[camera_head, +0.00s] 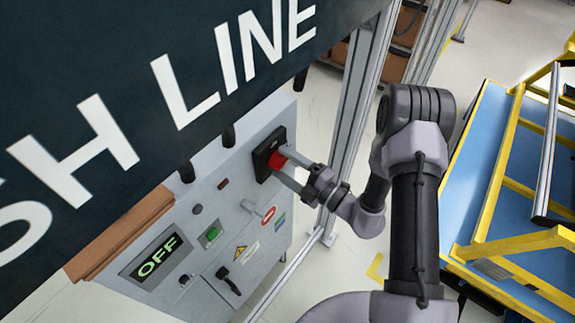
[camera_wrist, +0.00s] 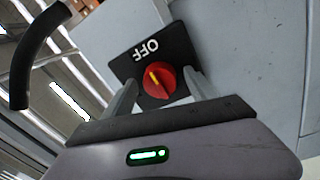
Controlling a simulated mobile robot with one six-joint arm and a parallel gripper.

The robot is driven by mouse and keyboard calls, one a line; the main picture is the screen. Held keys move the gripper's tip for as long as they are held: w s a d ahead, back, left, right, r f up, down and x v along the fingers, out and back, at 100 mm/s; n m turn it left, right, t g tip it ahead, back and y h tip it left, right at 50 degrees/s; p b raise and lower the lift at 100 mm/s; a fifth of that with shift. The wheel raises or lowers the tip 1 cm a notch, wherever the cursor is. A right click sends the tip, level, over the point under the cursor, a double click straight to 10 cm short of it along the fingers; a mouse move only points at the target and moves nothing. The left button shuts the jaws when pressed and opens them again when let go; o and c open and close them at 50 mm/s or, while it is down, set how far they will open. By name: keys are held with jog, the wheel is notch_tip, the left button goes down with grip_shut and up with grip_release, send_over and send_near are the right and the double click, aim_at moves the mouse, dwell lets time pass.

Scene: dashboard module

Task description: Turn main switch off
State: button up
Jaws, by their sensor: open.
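The main switch is a red rotary knob (camera_wrist: 157,80) with a yellow pointer mark, on a black plate (camera_wrist: 178,47) lettered OFF. In the wrist view the pointer slants toward the upper left, on the side of the OFF lettering. In the head view the red knob (camera_head: 279,161) sits at the upper right of the grey panel. My gripper (camera_head: 288,165) is at the knob with its fingers spread. In the wrist view the fingers of my gripper (camera_wrist: 160,92) stand on either side of the knob; I cannot tell whether they touch it.
The grey control panel (camera_head: 228,185) has a display (camera_head: 157,256) reading OFF, a green button (camera_head: 211,235) and a black handle (camera_head: 228,280). A dark lettered sign (camera_head: 170,80) overhangs it. A metal post (camera_head: 352,110) stands close behind my gripper. A yellow frame (camera_head: 500,190) is at right.

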jog(key=b+v, duration=0.1)
jog(key=v, duration=1.6)
jog(key=shift+s+d, duration=0.1)
jog(key=shift+d, duration=0.1)
